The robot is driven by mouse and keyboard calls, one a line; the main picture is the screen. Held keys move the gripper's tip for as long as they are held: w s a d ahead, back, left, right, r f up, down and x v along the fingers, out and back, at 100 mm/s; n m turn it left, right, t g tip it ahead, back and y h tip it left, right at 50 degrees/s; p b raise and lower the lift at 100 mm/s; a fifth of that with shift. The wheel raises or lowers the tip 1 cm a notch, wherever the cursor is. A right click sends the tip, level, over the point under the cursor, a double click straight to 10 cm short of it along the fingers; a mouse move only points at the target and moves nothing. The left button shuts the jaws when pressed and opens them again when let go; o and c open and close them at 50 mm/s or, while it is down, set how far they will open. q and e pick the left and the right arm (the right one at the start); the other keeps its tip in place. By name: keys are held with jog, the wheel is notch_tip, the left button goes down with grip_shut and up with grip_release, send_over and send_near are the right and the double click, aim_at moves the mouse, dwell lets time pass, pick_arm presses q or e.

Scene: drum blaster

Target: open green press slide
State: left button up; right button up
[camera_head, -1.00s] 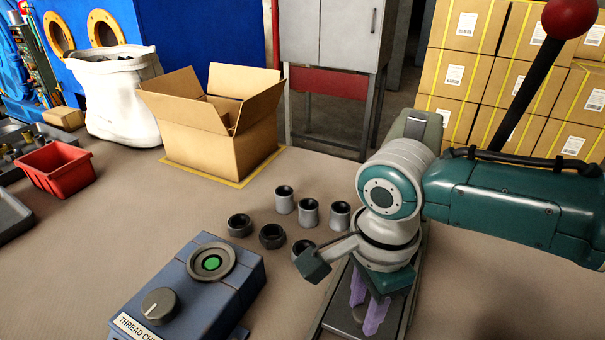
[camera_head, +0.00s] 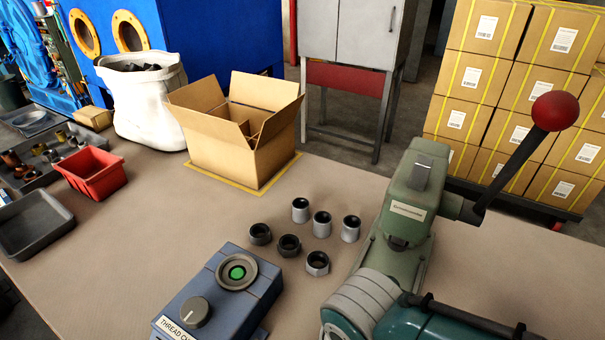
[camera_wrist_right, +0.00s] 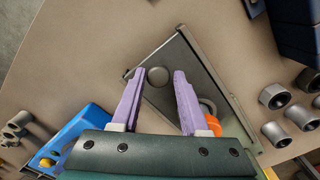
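The green press (camera_head: 418,190) stands on the right side of the table in the head view, with a black lever ending in a red ball (camera_head: 555,112) at its right. Its lower front is hidden by my right arm. In the right wrist view a grey metal plate (camera_wrist_right: 185,58) with a raised rail lies below the gripper; I cannot tell for sure that it is the press slide. A round grey knob or disc (camera_wrist_right: 157,77) shows on it. My right gripper (camera_wrist_right: 159,72) has its purple fingers apart, with the knob showing between their tips; contact is unclear. My left gripper is out of view.
A blue thread checker (camera_head: 222,295) and several metal fittings (camera_head: 290,245) sit left of the press. An open cardboard box (camera_head: 240,135), a white sack (camera_head: 145,100) and a red bin (camera_head: 92,173) stand farther left. An orange part (camera_wrist_right: 213,125) and a blue object (camera_wrist_right: 75,135) flank the gripper.

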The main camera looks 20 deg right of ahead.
jog(key=o, duration=0.3)
notch_tip(320, 180, up, 10)
jog(key=p, duration=0.5)
dwell(0.3)
